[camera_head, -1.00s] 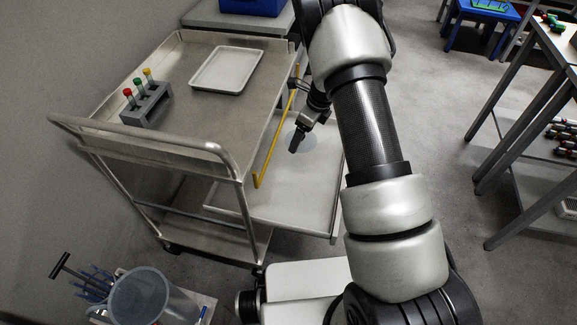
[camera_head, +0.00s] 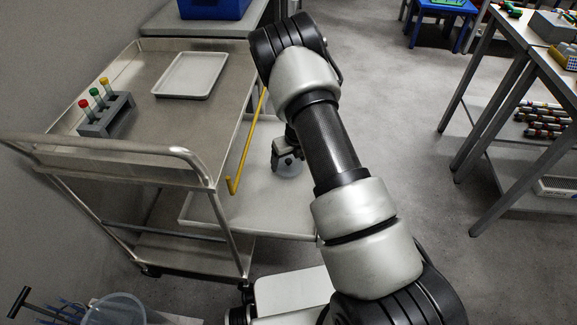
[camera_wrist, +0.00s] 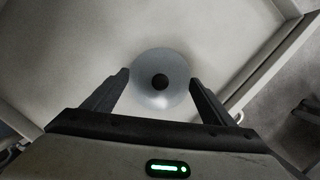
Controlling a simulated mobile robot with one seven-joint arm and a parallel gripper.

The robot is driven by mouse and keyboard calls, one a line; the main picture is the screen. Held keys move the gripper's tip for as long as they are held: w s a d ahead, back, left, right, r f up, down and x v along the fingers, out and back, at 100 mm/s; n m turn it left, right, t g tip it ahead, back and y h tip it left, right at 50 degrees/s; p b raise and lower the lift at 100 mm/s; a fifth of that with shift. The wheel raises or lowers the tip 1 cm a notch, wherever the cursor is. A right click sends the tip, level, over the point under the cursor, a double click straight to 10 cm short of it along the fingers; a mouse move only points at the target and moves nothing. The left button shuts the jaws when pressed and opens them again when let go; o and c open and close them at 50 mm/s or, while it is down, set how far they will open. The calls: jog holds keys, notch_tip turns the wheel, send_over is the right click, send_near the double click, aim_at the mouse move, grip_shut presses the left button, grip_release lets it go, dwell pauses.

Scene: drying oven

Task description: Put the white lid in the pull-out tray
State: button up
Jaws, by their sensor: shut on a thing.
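The white lid is a round, pale grey-white disc with a dark knob in its middle; it shows in the wrist view (camera_wrist: 172,98) and in the head view (camera_head: 289,169). My gripper (camera_wrist: 160,76) is shut on the lid, one finger at each side of its rim. In the head view my gripper (camera_head: 287,158) points down over the pull-out tray (camera_head: 265,210), a broad pale tray with a raised rim on the trolley's right side. The tray floor also fills most of the wrist view (camera_wrist: 60,50). I cannot tell the gap between lid and tray floor.
On the trolley top (camera_head: 150,115) are a small white tray (camera_head: 190,74) and a rack (camera_head: 107,116) of capped tubes. A bench (camera_head: 540,60) stands right across open floor.

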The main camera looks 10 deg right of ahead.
jog(key=shift+f, duration=0.95)
jog(key=shift+f, duration=0.1)
jog(key=o, duration=1)
jog(key=shift+f, duration=0.1)
